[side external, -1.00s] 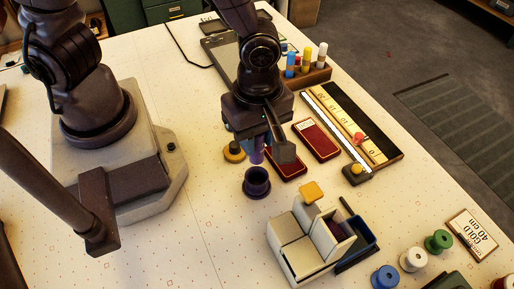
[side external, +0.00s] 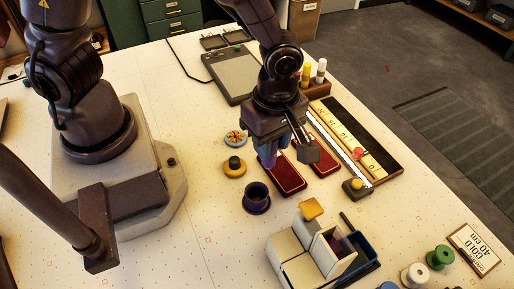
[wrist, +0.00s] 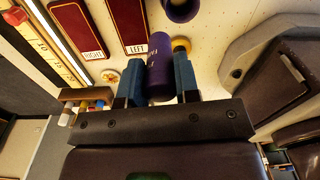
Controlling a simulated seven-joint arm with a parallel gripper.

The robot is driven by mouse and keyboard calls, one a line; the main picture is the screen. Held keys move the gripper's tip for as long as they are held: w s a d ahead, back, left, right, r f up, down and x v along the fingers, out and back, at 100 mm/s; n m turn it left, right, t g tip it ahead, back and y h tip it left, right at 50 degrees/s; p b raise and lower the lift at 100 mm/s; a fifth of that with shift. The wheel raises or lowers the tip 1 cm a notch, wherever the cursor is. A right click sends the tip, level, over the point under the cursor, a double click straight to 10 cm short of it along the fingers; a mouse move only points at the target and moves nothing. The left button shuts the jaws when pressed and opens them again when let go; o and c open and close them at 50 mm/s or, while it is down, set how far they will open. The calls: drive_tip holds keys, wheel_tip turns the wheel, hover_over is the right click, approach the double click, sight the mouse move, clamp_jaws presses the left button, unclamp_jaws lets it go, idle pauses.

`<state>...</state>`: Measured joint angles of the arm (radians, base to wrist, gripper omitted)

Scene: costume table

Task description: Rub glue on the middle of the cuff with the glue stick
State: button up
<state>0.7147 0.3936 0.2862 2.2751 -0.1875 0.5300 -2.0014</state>
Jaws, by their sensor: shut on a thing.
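Two dark red cuffs with gold edging lie flat on the table. The one marked LEFT (wrist: 127,18) is also in the side view (side external: 287,181). The one marked RIGHT (wrist: 82,22) lies beside it, partly hidden by my gripper in the side view (side external: 327,163). My gripper (wrist: 160,72) is shut on the purple glue stick (wrist: 160,65), between two blue fingers. In the side view my gripper is just above the far end of the LEFT cuff. Whether the stick touches the cuff is hidden.
A dark purple round pot (side external: 256,197) stands in front of the LEFT cuff. A yellow disc with a dark knob (side external: 234,167) and a patterned disc (side external: 235,138) lie left. A ruler tray (side external: 365,150) lies right; a pale box (side external: 300,255) stands in front.

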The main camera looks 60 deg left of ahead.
drive_tip(key=w+d+m, duration=0.1)
drive_tip(key=w, duration=1.4)
drive_tip(key=shift+s+d+f, duration=0.1)
drive_tip(key=shift+s+f, duration=0.05)
drive_tip(key=shift+f, duration=3.65)
drive_tip(key=shift+a, duration=1)
drive_tip(key=shift+s+a, duration=0.2)
drive_tip(key=shift+a, duration=2.4)
drive_tip(key=shift+w+d, duration=0.2)
drive_tip(key=shift+d, duration=3.3)
drive_tip(key=shift+d+r, duration=0.15)
drive_tip(key=shift+r, duration=0.05)
wheel_tip(320, 180, up, 8)
drive_tip(key=shift+f, duration=0.15)
